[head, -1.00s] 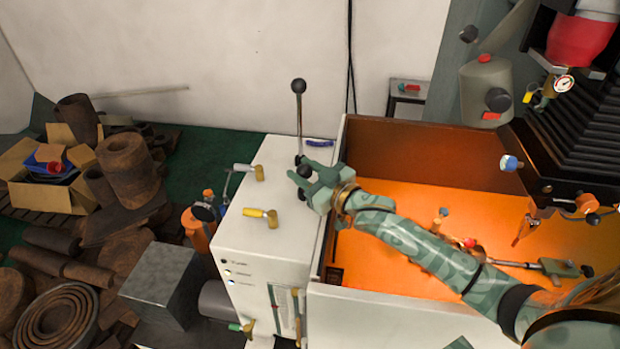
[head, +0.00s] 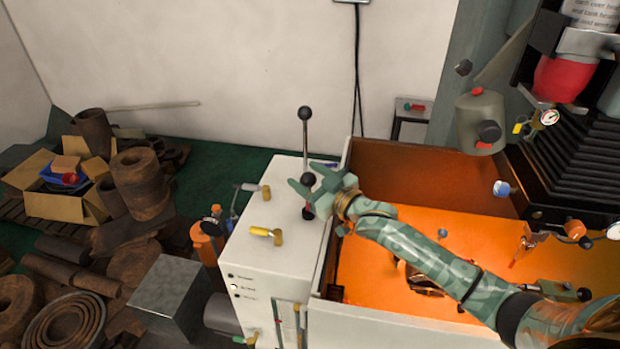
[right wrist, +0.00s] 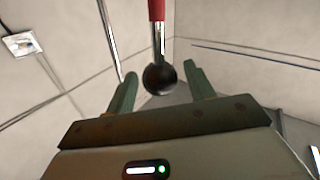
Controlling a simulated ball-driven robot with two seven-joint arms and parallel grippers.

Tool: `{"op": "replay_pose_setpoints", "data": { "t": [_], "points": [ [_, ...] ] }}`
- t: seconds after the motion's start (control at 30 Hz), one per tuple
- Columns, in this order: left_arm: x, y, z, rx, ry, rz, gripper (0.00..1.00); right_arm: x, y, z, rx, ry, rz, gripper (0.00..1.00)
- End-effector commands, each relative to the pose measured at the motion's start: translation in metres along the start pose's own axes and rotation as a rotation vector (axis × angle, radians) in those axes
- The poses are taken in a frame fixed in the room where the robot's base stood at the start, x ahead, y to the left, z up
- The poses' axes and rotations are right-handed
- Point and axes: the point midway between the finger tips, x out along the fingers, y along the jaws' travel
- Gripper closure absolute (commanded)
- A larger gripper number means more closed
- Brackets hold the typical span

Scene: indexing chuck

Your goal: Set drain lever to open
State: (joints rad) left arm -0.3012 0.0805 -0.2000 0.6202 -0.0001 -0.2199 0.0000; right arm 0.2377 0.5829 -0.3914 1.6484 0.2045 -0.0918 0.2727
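A white cabinet (head: 262,243) carries several levers, and I cannot tell by label which is the drain lever. One upright lever has a black ball knob (head: 304,113) on a steel rod. My right gripper (head: 303,174) is over the cabinet top, its open fingers on either side of a black ball (head: 308,180). In the right wrist view the fingers of this gripper (right wrist: 160,74) stand apart, and a black ball (right wrist: 160,79) on a rod with a red sleeve (right wrist: 156,10) shows between them. Contact is not clear. My left gripper is out of view.
A grey metal block (head: 168,296) and rusty scrap stand at left.

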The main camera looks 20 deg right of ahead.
Motion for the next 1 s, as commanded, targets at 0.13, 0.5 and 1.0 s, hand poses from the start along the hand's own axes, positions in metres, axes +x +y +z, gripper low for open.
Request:
{"op": "replay_pose_setpoints", "data": {
  "t": [0.13, 0.5, 1.0],
  "points": [
    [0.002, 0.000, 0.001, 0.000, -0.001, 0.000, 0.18, -0.008, 0.000, 0.002, 0.000, -0.003, 0.000, 0.46],
    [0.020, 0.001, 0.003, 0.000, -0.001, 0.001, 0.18, -0.099, -0.002, 0.005, -0.001, -0.006, -0.002, 0.46],
    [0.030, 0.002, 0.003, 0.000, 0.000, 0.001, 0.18, -0.164, 0.000, 0.000, -0.001, 0.000, -0.001, 0.46]
  ]
}}
